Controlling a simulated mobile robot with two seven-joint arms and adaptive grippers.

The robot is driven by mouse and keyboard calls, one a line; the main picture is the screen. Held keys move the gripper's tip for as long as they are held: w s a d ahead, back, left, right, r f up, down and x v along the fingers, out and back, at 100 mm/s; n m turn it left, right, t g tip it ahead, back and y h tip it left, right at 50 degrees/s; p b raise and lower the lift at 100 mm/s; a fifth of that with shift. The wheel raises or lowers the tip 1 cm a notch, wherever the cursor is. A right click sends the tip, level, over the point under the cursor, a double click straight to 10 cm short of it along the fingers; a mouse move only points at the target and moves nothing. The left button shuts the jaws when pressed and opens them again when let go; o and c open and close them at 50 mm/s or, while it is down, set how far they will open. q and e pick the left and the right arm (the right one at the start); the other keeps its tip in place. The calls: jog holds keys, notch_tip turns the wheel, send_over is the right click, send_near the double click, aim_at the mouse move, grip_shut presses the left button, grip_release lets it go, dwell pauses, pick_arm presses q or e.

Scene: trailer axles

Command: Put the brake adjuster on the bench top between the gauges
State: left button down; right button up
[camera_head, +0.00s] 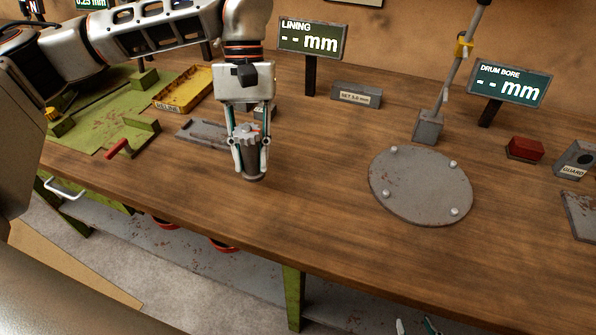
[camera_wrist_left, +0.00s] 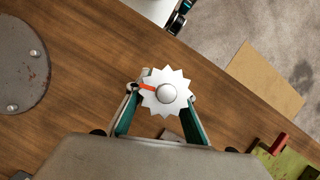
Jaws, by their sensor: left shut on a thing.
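The brake adjuster (camera_head: 252,168) is a grey metal cylinder held upright in my left gripper (camera_head: 250,142). In the left wrist view its toothed star wheel (camera_wrist_left: 165,92) with a round hub and a red mark lies between the fingers. My left gripper is shut on it over the bench top (camera_head: 315,180); I cannot tell whether its lower end touches the wood. The lining gauge plate (camera_head: 205,133) is partly behind my left gripper. The round drum bore gauge plate (camera_head: 420,185) with bolts lies to the right. My right gripper (camera_head: 416,326) shows only its separated fingertips at the bottom edge.
The lining display (camera_head: 312,40) and drum bore display (camera_head: 508,84) stand behind. A grey set block (camera_head: 356,95), a lever post (camera_head: 428,127) and a red block (camera_head: 525,149) lie on the bench. A yellow tray (camera_head: 184,90) is at left. Bare wood lies between the gauge plates.

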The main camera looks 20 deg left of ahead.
pick_arm(q)
notch_tip(320, 180, up, 4)
jog(key=w+d+r+n+t+h+p, duration=0.1)
jog(key=w+d+n+h, duration=0.1)
jog(key=n, duration=0.4)
notch_tip(320, 180, up, 8)
jog(key=n+t+h+p, duration=0.15)
jog(key=n+t, duration=0.25)
jog(key=n, duration=0.7)
send_over(306, 189)
jog(key=a, duration=0.2)
jog(key=f, duration=0.9)
jog(key=f+p, duration=0.1)
jog(key=f, duration=0.9)
jog(key=shift+s+f+p, duration=0.2)
jog(key=shift+f+p, duration=0.1)
jog(key=shift+f, duration=0.15)
jog(key=c, duration=1.7)
grip_release()
jog(key=shift+a, duration=0.1)
